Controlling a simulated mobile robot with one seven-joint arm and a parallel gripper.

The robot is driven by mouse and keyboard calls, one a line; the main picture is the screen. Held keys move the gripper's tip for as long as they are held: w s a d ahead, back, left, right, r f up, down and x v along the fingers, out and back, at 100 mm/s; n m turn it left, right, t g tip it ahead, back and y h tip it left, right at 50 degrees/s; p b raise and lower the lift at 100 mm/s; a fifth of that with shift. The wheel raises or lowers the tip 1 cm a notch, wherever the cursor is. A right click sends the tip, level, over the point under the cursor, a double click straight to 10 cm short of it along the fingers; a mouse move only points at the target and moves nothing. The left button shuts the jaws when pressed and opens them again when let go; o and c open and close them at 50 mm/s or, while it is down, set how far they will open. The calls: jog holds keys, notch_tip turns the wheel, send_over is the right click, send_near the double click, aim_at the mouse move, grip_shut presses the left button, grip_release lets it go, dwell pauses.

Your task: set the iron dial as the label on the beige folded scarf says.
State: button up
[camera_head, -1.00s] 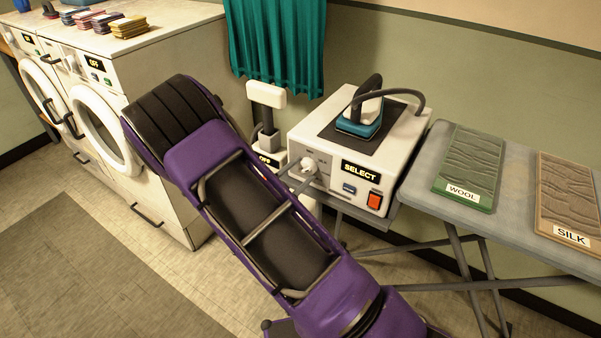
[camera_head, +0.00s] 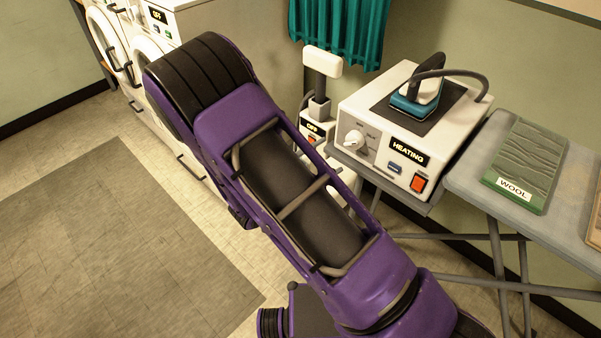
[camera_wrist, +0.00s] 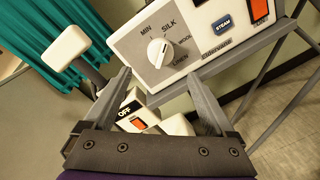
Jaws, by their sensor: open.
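The iron dial (camera_head: 354,141) is a white knob on the front of the white ironing station (camera_head: 372,110). In the wrist view the dial (camera_wrist: 160,53) has MIN, SILK, WOOL and LINEN around it, and its small dark mark appears to face SILK. The station's display (camera_head: 408,151) reads HEATING. My gripper (camera_wrist: 158,78) is open and empty, its fingertips short of the dial and apart from it. The beige folded scarf (camera_head: 594,222) shows only as a sliver at the head view's right edge; its label is out of frame now but read SILK earlier.
A green scarf (camera_head: 528,163) labelled WOOL lies on the ironing board (camera_head: 478,150). A teal iron (camera_head: 418,97) rests on the station. A white device reading OFF (camera_head: 314,127) stands left of it, below a teal curtain (camera_head: 340,30). Open floor lies at left.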

jog(key=v, duration=0.9)
